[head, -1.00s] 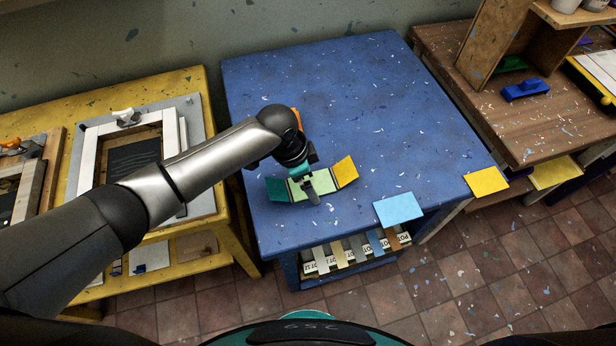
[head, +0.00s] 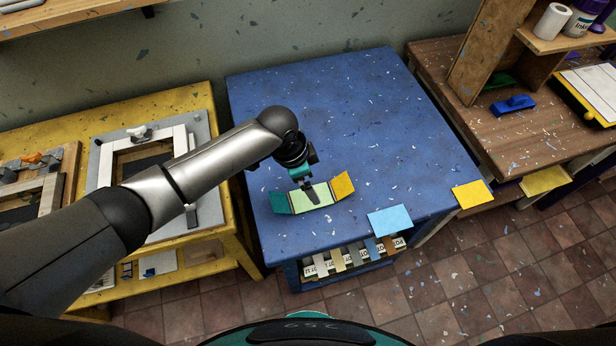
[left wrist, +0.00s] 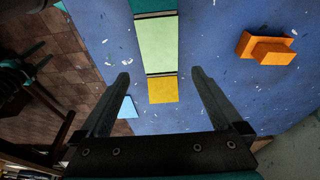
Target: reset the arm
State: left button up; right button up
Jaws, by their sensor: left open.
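The hinged screen has a teal panel (head: 281,203), a light green middle panel (head: 322,194) and a yellow panel (head: 343,185). In the left wrist view the light green panel (left wrist: 157,45) and yellow panel (left wrist: 163,90) show between my fingers, with part of the teal one at the top edge. My left gripper (head: 309,190) is open and empty above the screen; its two fingers (left wrist: 160,75) are spread wide.
An orange block (left wrist: 265,48) lies on the table, hidden behind my arm in the head view. A light blue sheet (head: 389,220) and a yellow sheet (head: 472,194) lie at the table edges. A yellow table (head: 60,120) with frames stands left. The blue table's right half is clear.

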pick_arm(q)
jog(key=shift+r, duration=0.2)
dwell(0.4)
jog(key=shift+s+d, duration=0.2)
jog(key=shift+s, duration=0.1)
jog(key=s+d+r+n+h, duration=0.2)
jog(key=s+d+r+n, duration=0.1)
jog(key=s, duration=0.5)
jog(key=s+a+r+n+t+y, duration=0.1)
jog(key=s+a+r+n+y, duration=0.15)
jog(key=s+a+n, duration=0.45)
jog(key=s+a+r+n+t+y, duration=0.2)
jog(key=s+a+r, duration=0.15)
jog(key=a, duration=0.85)
notch_tip(320, 180, down, 33)
jog(key=s+g+b, duration=0.2)
jog(key=b, duration=0.8)
jog(key=s+a+f+b, duration=0.1)
jog(key=s+f+b, duration=0.3)
jog(key=s+f, duration=0.3)
jog(key=s+a+f+b, duration=0.1)
jog(key=s+f+b, duration=0.4)
jog(key=f, duration=1.1)
jog(key=s, duration=0.3)
jog(key=shift+s+a+g, duration=0.2)
jog(key=shift+g, duration=0.2)
